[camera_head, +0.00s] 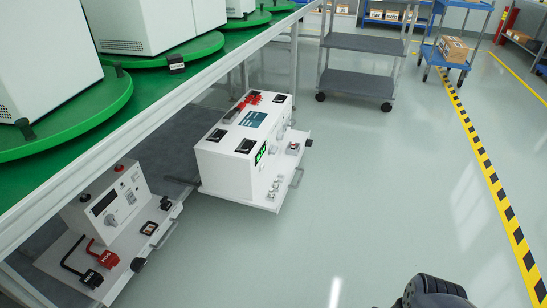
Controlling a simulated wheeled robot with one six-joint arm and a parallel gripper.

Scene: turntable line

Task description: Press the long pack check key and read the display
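A white test unit (222,166) stands on a shelf plate under the bench, near the middle. A small display with green glow (261,152) is on its front face; its reading is too small to make out. A red button (294,146) sits beside it on the plate. A second white unit (129,187) at lower left has a dark display (103,203), a grey knob, and red and black leads to two blocks. No label lets me tell which key is the long pack check key. Only a dark rounded part of my arm shows at the bottom; my gripper is out of view.
A green bench top (75,95) with round green turntables and white housings overhangs both units. A grey cart (358,84) and a blue trolley with a carton (454,49) stand behind. The floor (350,180) is clear up to the yellow-black stripe (492,178) at right.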

